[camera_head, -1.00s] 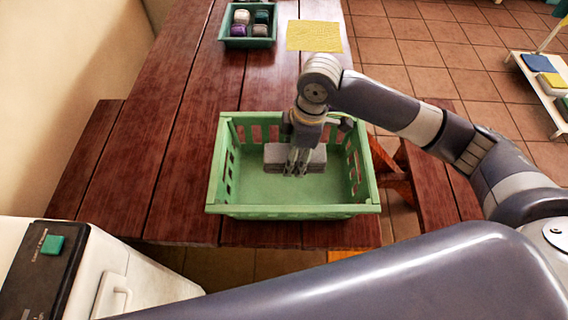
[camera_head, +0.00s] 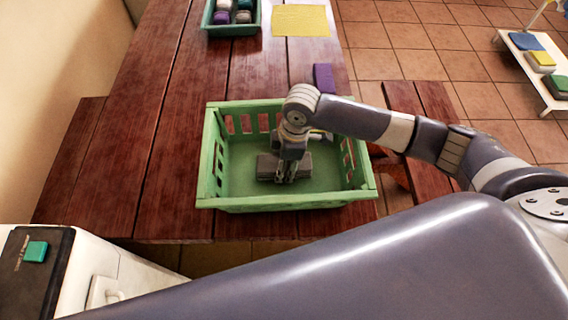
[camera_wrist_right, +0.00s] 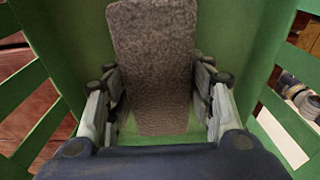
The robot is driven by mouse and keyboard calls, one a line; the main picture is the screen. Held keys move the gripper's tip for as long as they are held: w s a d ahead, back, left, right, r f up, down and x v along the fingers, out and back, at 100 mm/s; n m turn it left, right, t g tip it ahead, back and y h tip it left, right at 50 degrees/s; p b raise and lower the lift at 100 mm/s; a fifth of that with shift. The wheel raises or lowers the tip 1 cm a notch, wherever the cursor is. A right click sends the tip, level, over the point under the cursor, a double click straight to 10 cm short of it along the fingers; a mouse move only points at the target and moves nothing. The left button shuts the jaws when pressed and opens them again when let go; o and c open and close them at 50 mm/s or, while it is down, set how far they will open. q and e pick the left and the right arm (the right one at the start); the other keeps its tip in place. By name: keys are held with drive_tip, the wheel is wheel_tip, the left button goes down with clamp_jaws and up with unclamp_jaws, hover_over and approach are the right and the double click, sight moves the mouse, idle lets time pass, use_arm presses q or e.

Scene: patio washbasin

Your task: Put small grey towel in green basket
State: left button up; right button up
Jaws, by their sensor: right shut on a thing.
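The small grey towel (camera_head: 305,165) is a folded grey block inside the green basket (camera_head: 290,205), near the basket's middle. My right gripper (camera_head: 287,176) reaches down into the basket and is shut on the towel. In the right wrist view, the towel (camera_wrist_right: 150,45) sits between the two fingers of my right gripper (camera_wrist_right: 157,85), with green basket floor (camera_wrist_right: 70,35) around it. Whether the towel touches the floor is hard to tell. My left gripper is not in view.
The basket stands at the near end of a wooden table (camera_head: 120,150). A smaller green tray (camera_head: 232,30) of rolled cloths, a yellow cloth (camera_head: 300,20) and a purple cloth (camera_head: 323,77) lie farther back. A white appliance (camera_head: 85,275) is at near left.

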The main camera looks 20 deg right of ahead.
drive_tip(key=shift+f, duration=0.35)
drive_tip(key=o, duration=1.1)
drive_tip(key=shift+f, duration=0.15)
drive_tip(key=r, duration=0.4)
drive_tip(key=d+r, duration=0.1)
drive_tip(key=r, duration=0.7)
drive_tip(key=shift+s+d+r, duration=0.1)
drive_tip(key=shift+s+d, duration=0.15)
drive_tip(key=shift+d, duration=0.1)
drive_tip(key=shift+r, duration=0.1)
